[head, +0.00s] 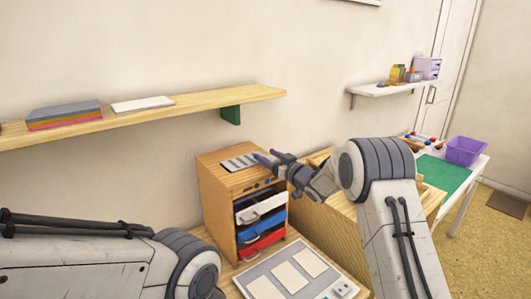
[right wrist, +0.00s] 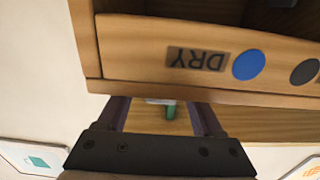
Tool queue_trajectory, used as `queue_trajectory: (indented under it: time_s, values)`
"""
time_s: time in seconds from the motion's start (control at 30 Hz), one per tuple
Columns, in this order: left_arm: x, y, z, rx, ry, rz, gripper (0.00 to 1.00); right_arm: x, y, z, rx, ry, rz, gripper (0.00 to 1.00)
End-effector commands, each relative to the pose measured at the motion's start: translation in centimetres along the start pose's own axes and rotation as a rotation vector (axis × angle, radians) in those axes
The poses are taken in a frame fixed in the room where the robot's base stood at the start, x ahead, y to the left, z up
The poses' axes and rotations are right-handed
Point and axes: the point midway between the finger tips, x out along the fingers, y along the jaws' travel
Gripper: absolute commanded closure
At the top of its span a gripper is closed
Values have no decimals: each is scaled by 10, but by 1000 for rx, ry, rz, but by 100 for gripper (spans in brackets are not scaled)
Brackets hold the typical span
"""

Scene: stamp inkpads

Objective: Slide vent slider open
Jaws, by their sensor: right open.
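A vent with pale slats (head: 238,163) lies on top of the wooden drying cabinet (head: 217,192), near its front edge. I cannot tell a separate slider on it or how far it stands open. My right gripper (head: 266,157) is open, with its purple fingers at the right end of the vent. I cannot tell whether they touch it. In the right wrist view the open fingers (right wrist: 162,116) are by the edge of the cabinet panel marked DRY (right wrist: 140,60). A small pale thing and a green piece show between them, apparently not gripped. My left gripper is out of view.
The cabinet holds white, blue and red drawers (head: 263,222). A pale panel with squares (head: 260,286) lies on the table in front. A purple bin (head: 464,151) stands far right.

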Motion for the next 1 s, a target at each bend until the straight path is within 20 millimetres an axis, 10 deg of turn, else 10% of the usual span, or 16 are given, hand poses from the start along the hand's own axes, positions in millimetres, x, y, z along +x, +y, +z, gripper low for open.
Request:
queue_trajectory:
  time_s: [0.43, 0.63, 1.0]
  values:
    - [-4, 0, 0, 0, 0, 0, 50, 14, 0, 1, 0, -1, 0, 32]
    - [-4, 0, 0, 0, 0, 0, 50, 14, 0, 0, 0, 0, 0, 100]
    - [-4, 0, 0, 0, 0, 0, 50, 14, 0, 0, 0, 0, 1, 100]
